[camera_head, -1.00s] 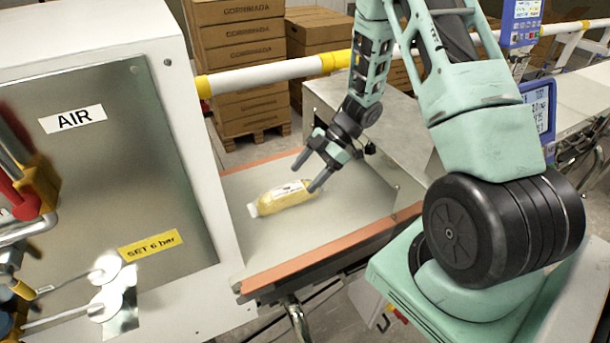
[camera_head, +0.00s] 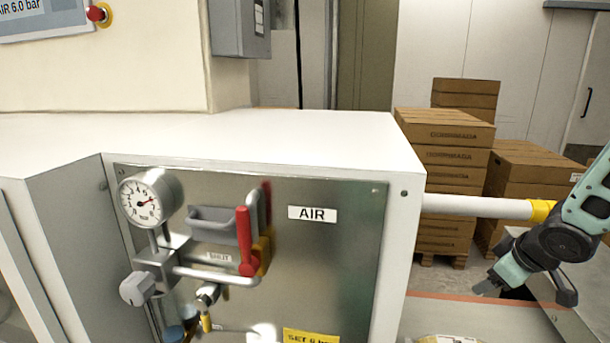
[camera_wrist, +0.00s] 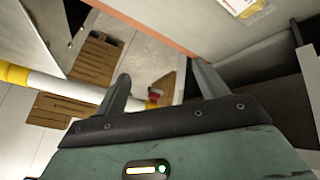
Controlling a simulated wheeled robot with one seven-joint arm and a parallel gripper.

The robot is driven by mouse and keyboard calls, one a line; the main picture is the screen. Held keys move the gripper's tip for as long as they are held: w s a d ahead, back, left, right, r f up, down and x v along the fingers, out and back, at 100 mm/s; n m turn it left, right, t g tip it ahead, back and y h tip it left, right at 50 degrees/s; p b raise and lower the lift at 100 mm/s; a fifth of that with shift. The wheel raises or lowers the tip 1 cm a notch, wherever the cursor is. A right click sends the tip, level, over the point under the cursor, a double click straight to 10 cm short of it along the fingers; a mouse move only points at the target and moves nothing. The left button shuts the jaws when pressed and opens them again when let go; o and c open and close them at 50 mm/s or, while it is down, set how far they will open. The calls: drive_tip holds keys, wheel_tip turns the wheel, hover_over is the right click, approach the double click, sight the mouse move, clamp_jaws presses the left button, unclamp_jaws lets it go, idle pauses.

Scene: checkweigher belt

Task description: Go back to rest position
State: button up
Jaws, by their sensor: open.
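My gripper (camera_wrist: 164,92) is open and empty in the wrist view, its two fingers apart with floor and boxes showing beyond them. In the head view my gripper (camera_head: 485,288) is at the right edge, above the far side of the belt (camera_head: 480,318). The yellow pack (camera_head: 448,339) lies on the belt and is mostly cut off by the bottom edge. Part of the pack (camera_wrist: 240,6) also shows at the top right of the wrist view, apart from the fingers.
A white cabinet with an AIR panel (camera_head: 335,265), a red-handled valve (camera_head: 245,240) and a pressure gauge (camera_head: 147,199) fills the left and middle. A white rail with yellow bands (camera_head: 475,206) runs behind the belt. Stacked cartons (camera_head: 445,160) stand beyond it.

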drive_tip(key=s+a+r+m+g, duration=0.2)
drive_tip(key=s+a+m, duration=0.1)
drive_tip(key=s, duration=0.4)
drive_tip(key=s+a+r+m+g, duration=0.2)
drive_tip(key=s+a+m, duration=0.15)
drive_tip(key=s, duration=0.35)
drive_tip(key=s+a+r+n+g, duration=0.1)
drive_tip(key=s+a+n, duration=0.2)
drive_tip(key=s+a, duration=0.4)
drive_tip(key=s+a+r+n+g, duration=0.1)
drive_tip(key=s+a+n, duration=0.3)
drive_tip(key=a, duration=0.7)
drive_tip(key=s, duration=0.2)
drive_tip(key=shift+s+a+g, duration=0.3)
drive_tip(key=shift+s+a, duration=0.05)
drive_tip(key=shift+s, duration=0.05)
drive_tip(key=shift+r+n, duration=0.1)
drive_tip(key=shift+n, duration=0.15)
